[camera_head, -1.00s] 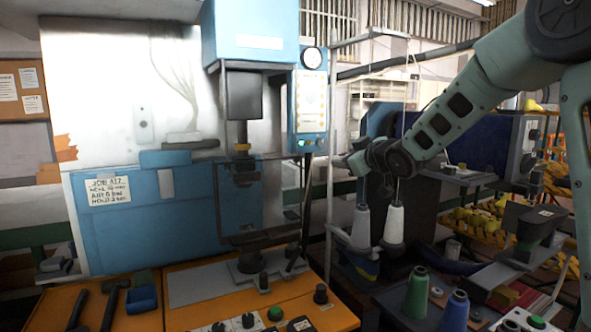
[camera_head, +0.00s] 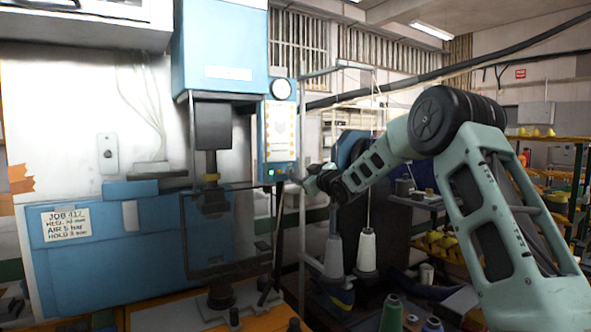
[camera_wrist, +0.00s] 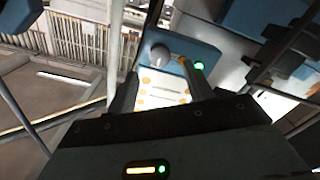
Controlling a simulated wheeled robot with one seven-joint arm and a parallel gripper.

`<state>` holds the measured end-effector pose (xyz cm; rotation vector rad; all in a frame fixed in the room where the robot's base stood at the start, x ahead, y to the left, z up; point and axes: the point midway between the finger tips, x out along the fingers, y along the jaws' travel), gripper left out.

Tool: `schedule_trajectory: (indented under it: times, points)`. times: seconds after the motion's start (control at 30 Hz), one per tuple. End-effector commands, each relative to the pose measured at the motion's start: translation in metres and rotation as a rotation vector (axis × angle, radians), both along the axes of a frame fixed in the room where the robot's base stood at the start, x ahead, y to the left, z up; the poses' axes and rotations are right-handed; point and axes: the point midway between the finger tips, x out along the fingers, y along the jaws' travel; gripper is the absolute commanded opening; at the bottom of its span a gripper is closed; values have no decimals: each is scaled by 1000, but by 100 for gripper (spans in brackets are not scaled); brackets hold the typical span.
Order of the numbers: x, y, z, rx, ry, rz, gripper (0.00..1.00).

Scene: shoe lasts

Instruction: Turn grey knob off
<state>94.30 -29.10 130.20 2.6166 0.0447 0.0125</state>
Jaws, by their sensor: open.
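The grey knob (camera_wrist: 160,54) is a round grey shape near the end of the blue control box, beside a lit green lamp (camera_wrist: 198,65), in the wrist view. In the head view the box (camera_head: 279,135) hangs at the right of the blue press; its green lamp (camera_head: 271,172) glows low on the face, and the knob is too small to make out. My gripper (camera_wrist: 158,68) is open, with its two fingers on either side of the knob in the picture. I cannot tell whether they touch it. In the head view my gripper (camera_head: 298,178) is close to the box's lower right.
White thread cones (camera_head: 367,250) stand below my arm. Thin upright poles (camera_head: 302,235) are close to my gripper.

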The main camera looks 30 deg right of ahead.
Motion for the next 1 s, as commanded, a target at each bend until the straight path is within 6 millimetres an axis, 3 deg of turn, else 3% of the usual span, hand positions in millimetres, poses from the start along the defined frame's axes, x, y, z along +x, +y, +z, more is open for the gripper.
schedule_trajectory:
  times: [0.1, 0.3, 0.7, 0.73, 0.9, 1.0]
  points:
    - [23, 2, 2, 2, 0, 1, 52]
    - [46, 2, 1, 2, 1, 1, 52]
    - [53, 2, 0, 1, 1, 0, 52]
    - [53, 2, 0, 1, 1, -1, 49]
    - [53, 2, 0, 1, 0, 0, 7]
    - [53, 2, 0, 1, 0, 0, 7]
